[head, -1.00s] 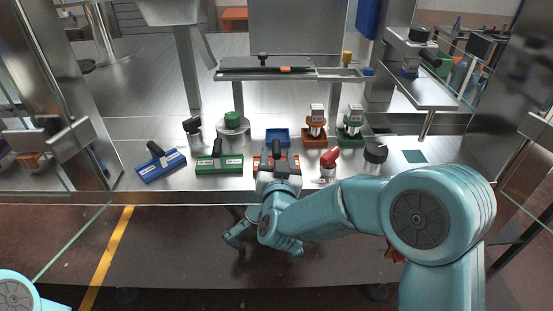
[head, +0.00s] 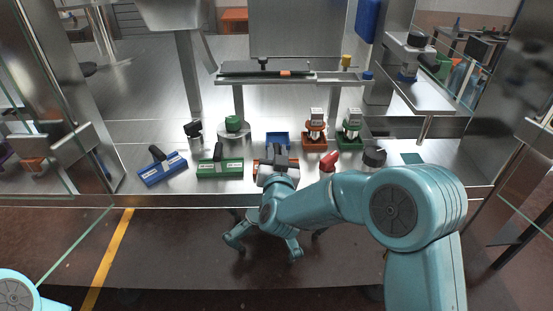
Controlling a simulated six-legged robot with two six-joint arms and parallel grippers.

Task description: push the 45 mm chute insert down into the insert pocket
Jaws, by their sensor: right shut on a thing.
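My right gripper (head: 279,158) is at the front middle of the steel worktop, shut on an orange block with a black handle (head: 262,165). My wrist hides much of this block, so I cannot tell whether it sits in a pocket. A green block with a black handle (head: 220,168) and a blue one (head: 163,170) lie to the left, each with a white label too small to read. I cannot tell by size which is the 45 mm chute insert. The insert pocket is not clearly visible. My left gripper is out of view; only part of that arm shows at bottom left.
A blue tray (head: 278,140) lies behind my right gripper. Orange (head: 315,138) and green (head: 349,140) stands are right of it, with a red-handled item (head: 329,162) and a black-topped jar (head: 374,157) nearer. A raised shelf (head: 300,78) crosses behind. Glass doors flank the worktop.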

